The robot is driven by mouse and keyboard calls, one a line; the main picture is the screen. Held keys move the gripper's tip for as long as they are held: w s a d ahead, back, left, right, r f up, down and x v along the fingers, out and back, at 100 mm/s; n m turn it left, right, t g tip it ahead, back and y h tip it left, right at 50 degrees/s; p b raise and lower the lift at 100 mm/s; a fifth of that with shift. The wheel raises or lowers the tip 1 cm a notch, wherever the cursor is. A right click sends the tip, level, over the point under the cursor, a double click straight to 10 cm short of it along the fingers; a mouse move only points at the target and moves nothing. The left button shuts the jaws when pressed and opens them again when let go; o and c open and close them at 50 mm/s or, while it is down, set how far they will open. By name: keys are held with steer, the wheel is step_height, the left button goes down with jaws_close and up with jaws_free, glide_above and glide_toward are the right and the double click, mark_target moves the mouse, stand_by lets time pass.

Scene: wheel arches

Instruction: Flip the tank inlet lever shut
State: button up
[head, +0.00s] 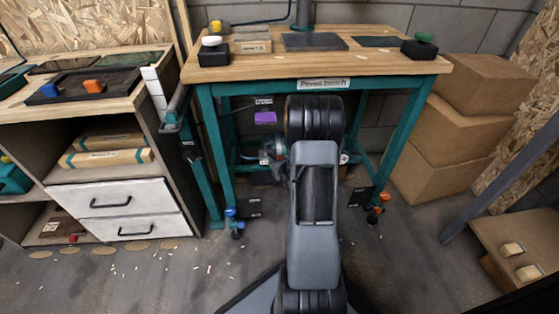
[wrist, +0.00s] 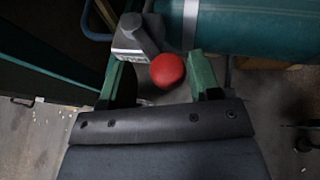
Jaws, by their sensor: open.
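The lever (wrist: 148,40) is a short grey arm with a red ball knob (wrist: 167,70) at its end, seen in the wrist view. It rises from a pale metal block (wrist: 128,40) beside the teal tank (wrist: 255,28). My gripper (wrist: 157,64) is open, with one green finger on each side of the red knob in the picture. A gap shows on both sides of the knob; I cannot tell whether it lies as deep as the fingertips.
The teal-framed workbench (head: 320,84) stands over the reach area, its legs on either side of my arm. A purple block (head: 265,117) shows under the top. A drawer cabinet (head: 123,206) is at left and stacked cardboard boxes (head: 450,125) are at right.

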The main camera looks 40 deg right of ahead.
steer(key=p+v, duration=0.8)
steer(key=v, duration=0.5)
steer(key=shift+s, duration=0.15)
